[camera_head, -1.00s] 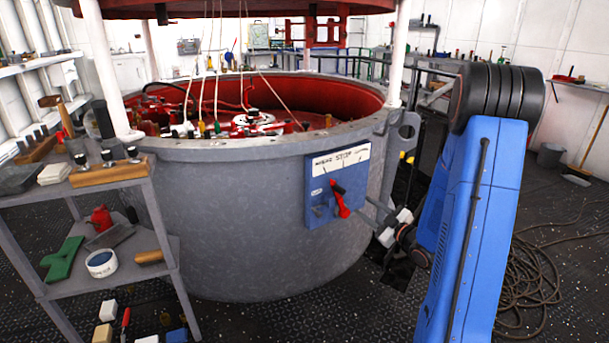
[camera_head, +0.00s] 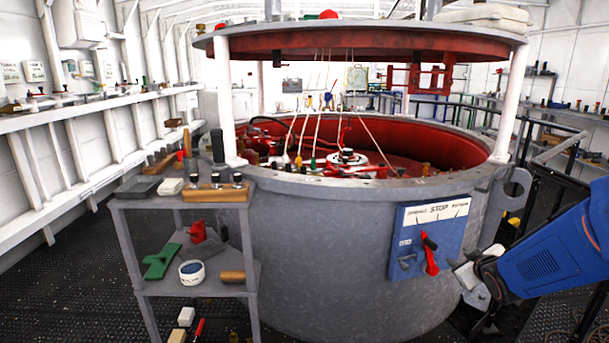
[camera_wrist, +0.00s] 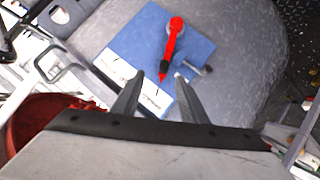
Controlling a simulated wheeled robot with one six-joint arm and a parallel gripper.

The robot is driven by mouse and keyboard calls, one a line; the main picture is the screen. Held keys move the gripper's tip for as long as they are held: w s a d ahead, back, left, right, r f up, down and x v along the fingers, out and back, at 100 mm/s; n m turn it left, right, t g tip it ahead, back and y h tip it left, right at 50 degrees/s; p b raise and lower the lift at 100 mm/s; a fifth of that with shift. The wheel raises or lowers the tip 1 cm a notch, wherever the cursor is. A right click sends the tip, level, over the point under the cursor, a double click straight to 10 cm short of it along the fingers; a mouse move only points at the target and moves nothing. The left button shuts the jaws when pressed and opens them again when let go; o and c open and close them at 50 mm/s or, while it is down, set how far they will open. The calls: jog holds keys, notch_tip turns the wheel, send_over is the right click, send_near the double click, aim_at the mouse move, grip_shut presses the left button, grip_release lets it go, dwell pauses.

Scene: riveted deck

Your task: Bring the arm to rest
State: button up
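My gripper (camera_head: 466,268) is at the right of the drum in the head view, just right of the red lever (camera_head: 431,263). In the wrist view its two fingers (camera_wrist: 158,88) stand apart with nothing clasped between them. The lever, red with a black part, is on a blue panel (camera_head: 449,236) with a white STOP scale. In the wrist view the lever (camera_wrist: 173,32) lies across the blue panel (camera_wrist: 203,48), its tip showing between the fingertips; I cannot tell whether they touch. The blue arm link is mine and enters from the right.
The large grey drum (camera_head: 310,240) with a red inside fills the middle. A grey shelf cart (camera_head: 185,292) with tools and blocks stands at its left. Dark railings (camera_head: 560,165) are behind my arm. Open deck floor (camera_head: 70,265) shows at the far left.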

jog(key=s+a+r+m+g, duration=0.1)
jog(key=s+a, duration=0.4)
jog(key=s, duration=0.5)
jog(key=s+a+r+m+g+y, duration=0.1)
jog(key=s+a+g, duration=0.3)
jog(key=s, duration=0.7)
jog(key=s+a+r+m+g+y, duration=0.1)
jog(key=s+a+m+g, duration=0.1)
jog(key=s+a, duration=0.5)
jog(key=s+m, duration=0.1)
jog(key=s, duration=0.3)
jog(key=shift+a+r+g, duration=0.2)
jog(key=shift+r+g, duration=0.1)
jog(key=shift+r, duration=0.05)
jog(key=shift+d, duration=0.1)
jog(key=w+d+f+t+h, duration=0.1)
jog(key=w+d+t, duration=0.1)
jog(key=w+d, duration=0.45)
jog(key=w+d+t+h, duration=0.1)
jog(key=w+d, duration=0.2)
jog(key=w, duration=0.7)
jog(key=w+d+f+t+h, duration=0.1)
jog(key=w+d+t, duration=0.1)
jog(key=w+d, duration=0.45)
jog(key=t+y, duration=0.8)
send_near(437, 250)
jog(key=shift+n, duration=0.3)
jog(key=x, duration=1.2)
jog(key=shift+w, duration=0.1)
